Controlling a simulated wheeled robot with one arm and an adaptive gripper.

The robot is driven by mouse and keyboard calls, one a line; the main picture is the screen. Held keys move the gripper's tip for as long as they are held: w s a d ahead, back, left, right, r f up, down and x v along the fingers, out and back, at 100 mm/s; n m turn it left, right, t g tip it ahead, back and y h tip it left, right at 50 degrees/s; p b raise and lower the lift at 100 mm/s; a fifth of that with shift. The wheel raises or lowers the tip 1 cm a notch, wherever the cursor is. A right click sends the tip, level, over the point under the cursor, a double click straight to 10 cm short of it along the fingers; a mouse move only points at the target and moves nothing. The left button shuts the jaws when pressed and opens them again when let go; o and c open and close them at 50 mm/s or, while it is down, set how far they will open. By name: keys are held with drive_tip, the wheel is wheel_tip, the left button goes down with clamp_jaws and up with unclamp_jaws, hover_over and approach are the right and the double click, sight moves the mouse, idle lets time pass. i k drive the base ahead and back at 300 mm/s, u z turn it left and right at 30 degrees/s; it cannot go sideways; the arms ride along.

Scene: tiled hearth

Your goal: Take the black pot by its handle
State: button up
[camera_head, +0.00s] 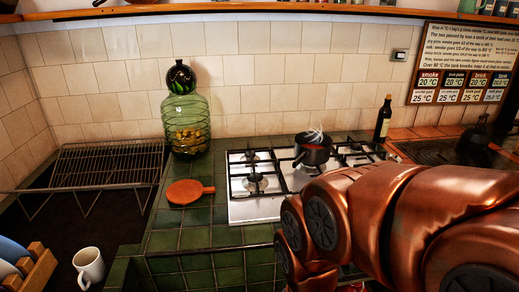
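The black pot (315,154) stands upright on the gas hob (258,209), over its middle part. A dark, short part at its front left looks like its handle, but it is too small to be sure. Pale wisps, perhaps steam, show above the pot's opening. My copper-coloured arm fills the lower right, in front of the hob and nearer to the camera than the pot. My gripper does not show in this view. Nothing visible touches the pot.
A dark bottle (383,121) stands behind the hob's right end. Left of the hob are a reddish paddle-shaped board (185,192), a green glass jar (187,124) and a wire rack (107,165). A white mug (88,266) is at lower left. Green tiles before the board are clear.

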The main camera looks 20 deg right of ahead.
sight(315, 152)
drive_tip(key=u, duration=0.2)
drive_tip(key=i, duration=1)
drive_tip(key=z, duration=0.55)
